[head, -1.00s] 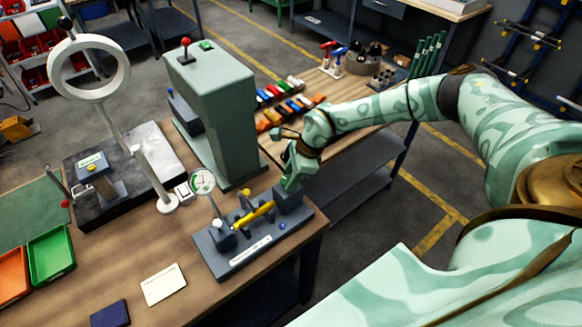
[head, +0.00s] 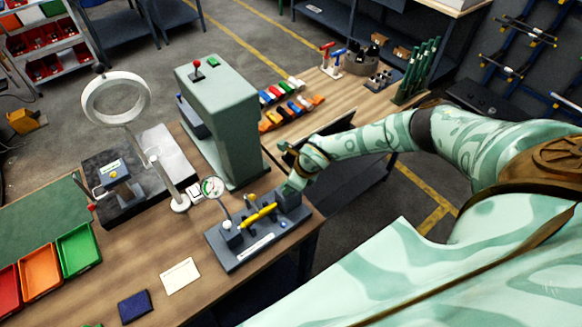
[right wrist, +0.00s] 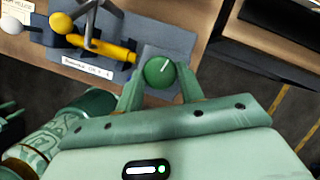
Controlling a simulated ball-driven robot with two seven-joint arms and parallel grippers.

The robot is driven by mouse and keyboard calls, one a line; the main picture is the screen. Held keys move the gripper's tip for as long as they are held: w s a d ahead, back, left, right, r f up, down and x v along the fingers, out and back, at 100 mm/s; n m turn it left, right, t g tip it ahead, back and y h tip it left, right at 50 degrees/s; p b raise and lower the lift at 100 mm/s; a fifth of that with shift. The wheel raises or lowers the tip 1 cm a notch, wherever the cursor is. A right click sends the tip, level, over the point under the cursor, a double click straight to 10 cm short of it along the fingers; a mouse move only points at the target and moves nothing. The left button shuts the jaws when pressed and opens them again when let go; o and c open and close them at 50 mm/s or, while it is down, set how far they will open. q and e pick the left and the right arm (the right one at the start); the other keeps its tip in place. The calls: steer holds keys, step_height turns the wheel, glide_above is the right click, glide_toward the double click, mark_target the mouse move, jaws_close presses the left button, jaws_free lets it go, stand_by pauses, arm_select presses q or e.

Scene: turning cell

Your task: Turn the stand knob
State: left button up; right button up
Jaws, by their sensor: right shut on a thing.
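The stand (head: 228,258) is a dark grey base near the right end of the wooden bench, with a dial gauge (head: 212,187) and a yellow part (head: 262,214) lying across it. In the right wrist view the stand knob (right wrist: 158,74) is round and green with a white line pointing up and right. It sits by the grey block at the stand's end. My right gripper (right wrist: 160,80) is shut on the knob, one finger on each side. In the head view my right gripper (head: 290,188) is at the block and hides the knob. My left gripper is not in view.
A tall grey-green machine (head: 236,130) stands behind the stand. A ring lamp (head: 117,97) and a dark stone plate are to its left. Orange and green bins (head: 78,250), a white card (head: 180,276) and a blue pad (head: 134,306) lie nearer the front.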

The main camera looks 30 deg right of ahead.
steer(key=shift+w, duration=0.1)
steer(key=o, duration=1)
steer(key=v, duration=1.6)
steer(key=shift+r, duration=0.2)
